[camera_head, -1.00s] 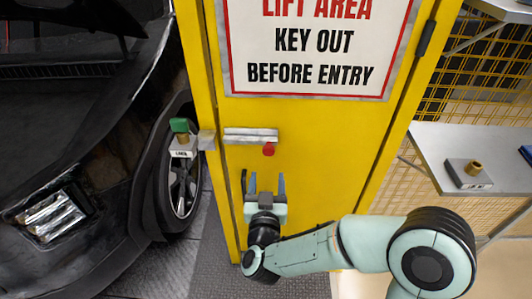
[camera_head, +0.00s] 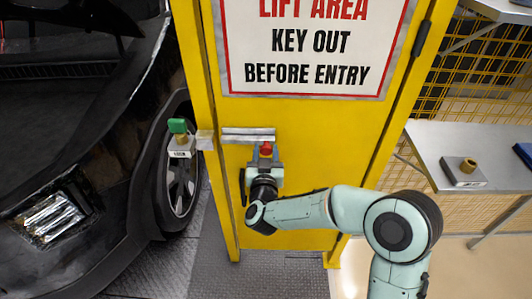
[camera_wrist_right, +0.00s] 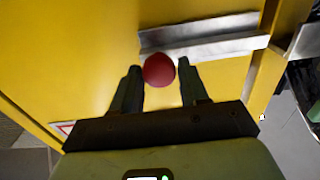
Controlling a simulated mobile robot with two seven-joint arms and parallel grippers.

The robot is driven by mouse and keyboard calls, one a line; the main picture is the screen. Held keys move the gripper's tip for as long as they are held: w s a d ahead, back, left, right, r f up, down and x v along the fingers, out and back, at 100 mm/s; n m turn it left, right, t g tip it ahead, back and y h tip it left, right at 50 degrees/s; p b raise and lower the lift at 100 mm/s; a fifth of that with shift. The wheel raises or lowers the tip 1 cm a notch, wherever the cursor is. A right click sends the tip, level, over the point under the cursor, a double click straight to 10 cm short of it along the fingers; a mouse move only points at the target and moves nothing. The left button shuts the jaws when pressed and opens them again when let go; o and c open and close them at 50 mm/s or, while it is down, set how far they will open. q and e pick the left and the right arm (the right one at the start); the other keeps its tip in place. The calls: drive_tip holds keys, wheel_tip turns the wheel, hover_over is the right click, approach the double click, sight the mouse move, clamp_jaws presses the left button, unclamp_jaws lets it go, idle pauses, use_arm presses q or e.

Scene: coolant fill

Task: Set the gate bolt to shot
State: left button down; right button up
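The gate bolt (camera_head: 240,135) is a grey metal bar in a rail across the yellow gate (camera_head: 320,140), below the sign. Its red knob (camera_head: 266,148) hangs at the right end of the rail in the head view. A pale keeper block (camera_head: 205,140) is on the gate post, left of the rail. My right gripper (camera_head: 265,153) is at the knob from below. In the right wrist view the bolt rail (camera_wrist_right: 205,36) shows behind the red knob (camera_wrist_right: 159,69). The open fingers (camera_wrist_right: 158,68) stand on either side of the knob, with small gaps visible. My left gripper is out of view.
A lock block with a green-topped key (camera_head: 179,140) is beside the post, near the black car (camera_head: 80,130). A dark upright handle (camera_head: 243,187) is on the gate, left of my gripper. A grey shelf (camera_head: 470,140) at right holds a block with a brass cylinder (camera_head: 466,170).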

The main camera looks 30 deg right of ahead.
sight(248, 141)
clamp_jaws()
drive_tip(key=w+a, duration=0.2)
drive_tip(key=a, duration=0.2)
drive_tip(key=shift+w+a+b, duration=0.3)
drive_tip(key=shift+w+b, duration=0.1)
drive_tip(key=o, duration=0.5)
unclamp_jaws()
drive_tip(key=shift+a, duration=0.1)
drive_tip(key=v, duration=1.3)
drive_tip(key=shift+b, duration=0.45)
